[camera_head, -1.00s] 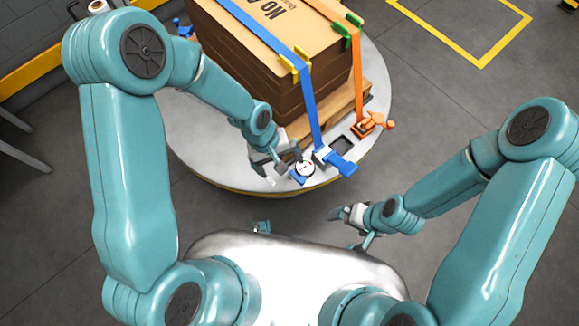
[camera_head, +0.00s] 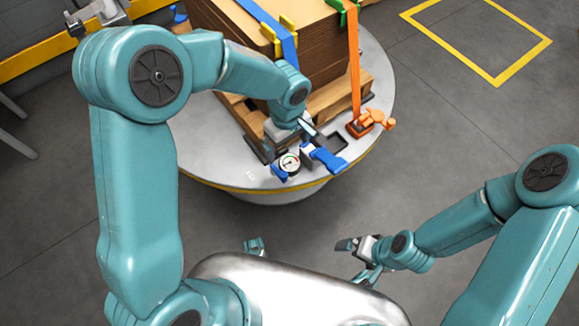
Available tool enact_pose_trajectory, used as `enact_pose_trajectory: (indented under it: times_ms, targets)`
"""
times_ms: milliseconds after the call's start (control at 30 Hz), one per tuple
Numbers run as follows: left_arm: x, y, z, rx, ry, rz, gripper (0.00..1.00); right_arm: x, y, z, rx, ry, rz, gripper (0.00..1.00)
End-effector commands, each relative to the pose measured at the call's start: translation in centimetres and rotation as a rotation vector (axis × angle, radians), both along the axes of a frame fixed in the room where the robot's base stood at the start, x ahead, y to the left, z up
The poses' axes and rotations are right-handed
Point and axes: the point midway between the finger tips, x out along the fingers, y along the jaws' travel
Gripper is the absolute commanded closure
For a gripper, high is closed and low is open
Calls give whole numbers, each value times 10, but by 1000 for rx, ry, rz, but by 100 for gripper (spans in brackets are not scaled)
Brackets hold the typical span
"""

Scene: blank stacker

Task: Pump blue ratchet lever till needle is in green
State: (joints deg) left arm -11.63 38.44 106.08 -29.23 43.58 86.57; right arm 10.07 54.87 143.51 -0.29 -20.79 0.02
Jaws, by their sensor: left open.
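The blue ratchet lever (camera_head: 328,158) sits on the near rim of the round platform, at the lower end of the blue strap. A small round white gauge (camera_head: 290,163) with a blue bracket stands just left of it. The gauge has red and green marks, but its needle is too small to read. My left gripper (camera_head: 283,140) is open, pointing down behind the gauge and just left of the lever. It holds nothing that I can see, and it hides part of the ratchet and strap. My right gripper (camera_head: 357,258) looks open and empty, low over the floor, well away from the platform.
A stack of brown cardboard (camera_head: 323,40) on a wooden pallet (camera_head: 345,92) stands on the round platform (camera_head: 215,150). An orange strap (camera_head: 354,65) runs to an orange ratchet (camera_head: 370,122) on the right. Floor to the right is clear, with a yellow marked square (camera_head: 475,65).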

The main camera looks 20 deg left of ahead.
Motion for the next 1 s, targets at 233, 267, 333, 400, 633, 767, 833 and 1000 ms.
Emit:
enact_pose_trajectory:
  times_ms: [233, 267, 333, 400, 633, 767, 833, 1000]
  targets:
    - [1, -2, -1, -1, -1, -1, 0, 0, 0, 0, 0, 0, 0, 0]
    - [1, -2, -1, -1, -1, -1, 0, 0, 0, 0, 0, 0, 0, 0]
    - [1, -3, -1, -1, -1, -1, 0, 0, 0, 0, 0, 0, 0, 0]
    - [1, -3, -1, -1, -1, -1, 0, 0, 0, 0, 0, 0, 0, 0]
    - [1, -6, -1, -1, -1, -2, 0, 0, 0, 0, 0, 0, 0, 0]
    - [1, -6, 1, -1, -1, -2, 0, 0, 0, 2, 0, 0, 0, 0]
    - [1, -6, 7, 0, -1, -2, 0, 0, 0, 6, 0, 0, 0, 0]
    - [1, -6, 34, -1, -3, -3, 0, 0, 0, 24, 0, 0, 0, 0]
